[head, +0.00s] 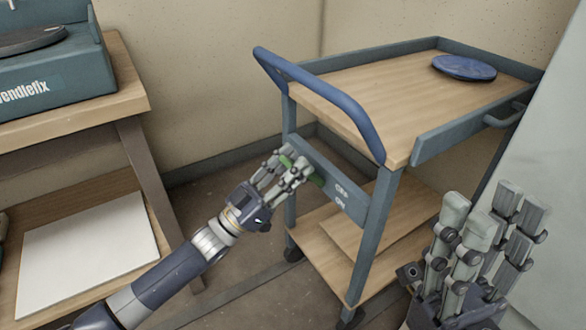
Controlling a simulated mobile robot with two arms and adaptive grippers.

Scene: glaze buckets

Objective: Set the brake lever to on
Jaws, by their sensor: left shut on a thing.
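The brake lever (317,180) is a green bar on the blue-grey end plate (352,207) of the cart. My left gripper (285,165) is shut on it and covers much of it. Green shows above the fingers and to their right. Small white markings, hard to read, sit on the plate to the right of the lever. The lever's exact angle and pivot are partly hidden by my fingers. My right gripper (490,210) is open and empty at the lower right, fingers pointing up, in front of the cart.
The cart (370,92) has a wooden top, a blue push handle (322,98) and a lower shelf (322,252). A blue disc (464,68) lies on top. A wooden bench (124,78) with a blue-grey machine (52,72) stands at left, with a white board (88,248) on its shelf.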

